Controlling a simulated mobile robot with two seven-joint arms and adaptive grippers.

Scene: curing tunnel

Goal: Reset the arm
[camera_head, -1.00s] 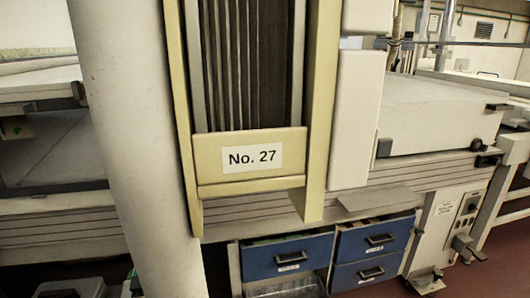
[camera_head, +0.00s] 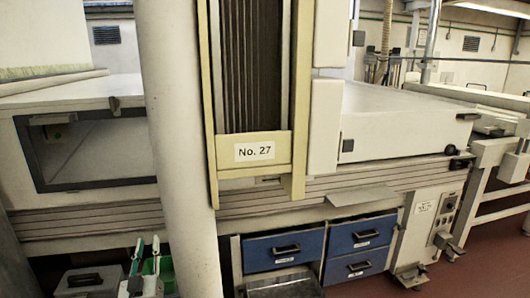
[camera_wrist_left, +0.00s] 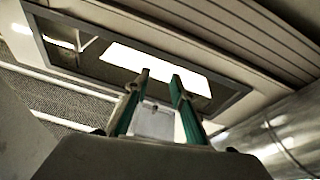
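My left gripper (camera_head: 147,246) shows low at the left of the head view, in front of the lower part of the machine. Its two green-edged fingers point up and stand apart. In the left wrist view the same gripper (camera_wrist_left: 159,77) is open, with nothing between its fingertips. Beyond the fingers is a dark-framed opening (camera_wrist_left: 90,62) in the machine. My right gripper is in neither view.
A thick pale column (camera_head: 180,150) stands in front of the machine, beside a cream frame labelled No. 27 (camera_head: 254,151). Blue drawers (camera_head: 284,250) sit below. Red-brown floor (camera_head: 490,255) shows clear at right.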

